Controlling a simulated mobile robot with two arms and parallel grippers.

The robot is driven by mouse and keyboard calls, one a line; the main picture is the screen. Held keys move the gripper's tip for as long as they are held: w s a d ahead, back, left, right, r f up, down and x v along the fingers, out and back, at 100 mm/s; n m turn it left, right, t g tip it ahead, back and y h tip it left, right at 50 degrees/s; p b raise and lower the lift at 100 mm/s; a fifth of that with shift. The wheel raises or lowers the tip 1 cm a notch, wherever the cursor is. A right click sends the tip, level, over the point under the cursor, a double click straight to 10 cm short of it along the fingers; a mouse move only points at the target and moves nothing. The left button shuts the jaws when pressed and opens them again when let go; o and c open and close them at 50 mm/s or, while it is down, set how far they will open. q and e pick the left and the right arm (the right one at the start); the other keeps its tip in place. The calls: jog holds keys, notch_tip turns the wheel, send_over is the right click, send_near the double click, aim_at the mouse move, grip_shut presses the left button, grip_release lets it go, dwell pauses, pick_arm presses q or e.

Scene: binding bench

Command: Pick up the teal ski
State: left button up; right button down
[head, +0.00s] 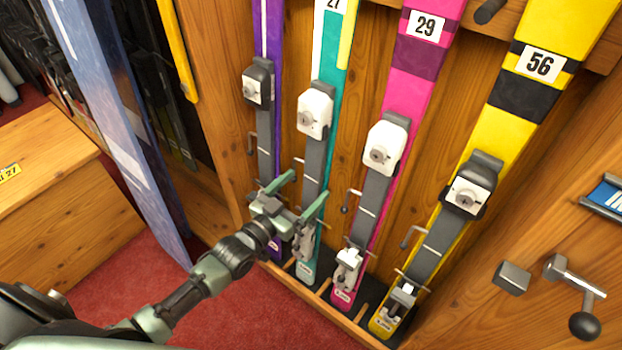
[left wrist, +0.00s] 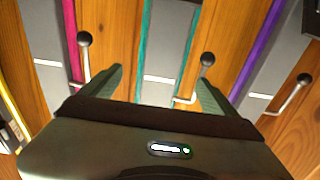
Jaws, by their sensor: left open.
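The teal ski (head: 331,62) stands upright in the bench rack, with the number 27 at its top and a white binding (head: 315,110). In the left wrist view the grey binding plate of the teal ski (left wrist: 167,45) runs between my fingertips, with teal edges on both sides. My left gripper (head: 306,186) is open in front of the ski's lower part, one finger to each side. It also shows in the left wrist view (left wrist: 160,86), with nothing held. Whether the fingers touch the ski I cannot tell. My right gripper is not in view.
A purple ski (head: 268,35) stands left of the teal one. A pink ski (head: 425,70) and a yellow ski (head: 515,105) stand to its right. A black-knobbed brake lever (left wrist: 207,60) is close to one finger. A wooden box (head: 60,215) is at left.

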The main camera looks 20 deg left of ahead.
aim_at(313, 163)
pick_arm(q)
jog(key=x, duration=0.4)
jog(key=shift+f+b, duration=0.2)
jog(key=shift+b, duration=0.2)
jog(key=shift+s, duration=0.1)
jog(key=c, duration=1.9)
jog(key=shift+r, duration=0.3)
grip_shut()
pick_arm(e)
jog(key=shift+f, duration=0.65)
pick_arm(q)
jog(key=shift+r, duration=0.1)
